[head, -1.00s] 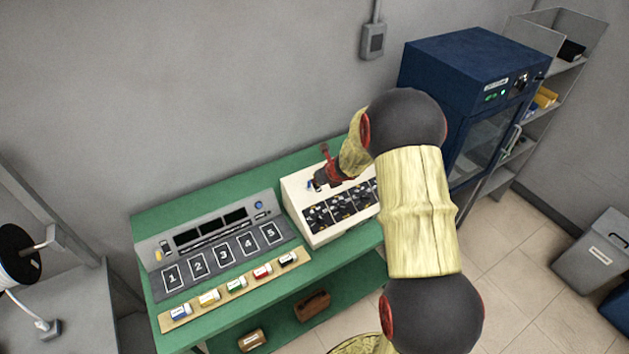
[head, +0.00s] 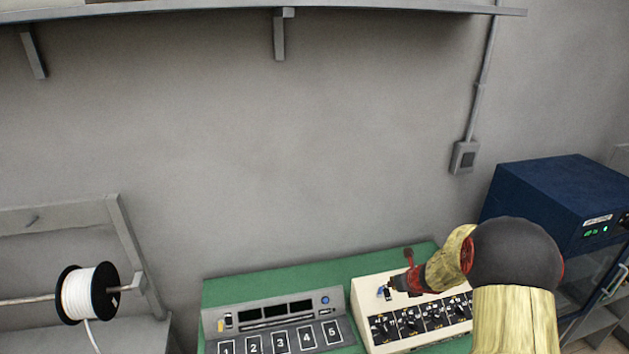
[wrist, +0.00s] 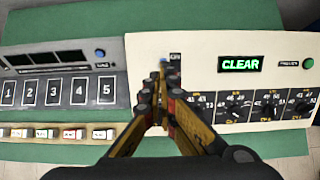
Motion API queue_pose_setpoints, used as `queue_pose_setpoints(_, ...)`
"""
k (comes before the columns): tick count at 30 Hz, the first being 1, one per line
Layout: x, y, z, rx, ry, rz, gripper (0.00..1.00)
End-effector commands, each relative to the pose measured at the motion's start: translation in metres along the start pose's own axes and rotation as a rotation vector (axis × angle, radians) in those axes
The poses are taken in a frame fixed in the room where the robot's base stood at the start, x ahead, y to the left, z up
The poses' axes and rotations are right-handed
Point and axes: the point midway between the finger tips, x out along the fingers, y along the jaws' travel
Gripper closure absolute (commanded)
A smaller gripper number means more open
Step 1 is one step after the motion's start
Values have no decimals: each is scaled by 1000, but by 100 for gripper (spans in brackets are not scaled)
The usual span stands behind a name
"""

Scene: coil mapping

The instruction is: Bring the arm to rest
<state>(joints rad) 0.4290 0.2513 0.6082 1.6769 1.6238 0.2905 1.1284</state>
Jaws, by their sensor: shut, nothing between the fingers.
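My gripper (wrist: 162,88) is shut and empty in the wrist view. Its fingertips are over the left end of the cream panel (wrist: 205,50), close to a small blue part there; I cannot tell whether they touch it. In the head view my gripper (head: 390,289) is at the upper left of the same panel (head: 368,338), with my arm reaching in from the right. The panel's display (wrist: 240,64) reads CLEAR in green. Several black dials (wrist: 268,107) sit right of my gripper.
The grey console (wrist: 65,70) with numbered slots stands left of the panel on the green bench (wrist: 110,18). Several coloured blocks (wrist: 42,133) lie in front of it. A blue cabinet (head: 560,195) stands right, a wire spool (head: 88,293) left. A shelf (head: 200,12) crosses the wall above.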

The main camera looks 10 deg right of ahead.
Motion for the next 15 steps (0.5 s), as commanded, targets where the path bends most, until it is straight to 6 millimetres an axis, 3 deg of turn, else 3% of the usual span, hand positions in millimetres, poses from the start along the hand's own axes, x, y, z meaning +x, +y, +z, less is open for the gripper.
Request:
queue_pose_setpoints(5,0,8,2,-135,-9,30,100)
queue_pose_setpoints(9,-4,45,-28,-461,18,153,100)
queue_pose_setpoints(15,-54,102,-57,-1016,-4,342,100)
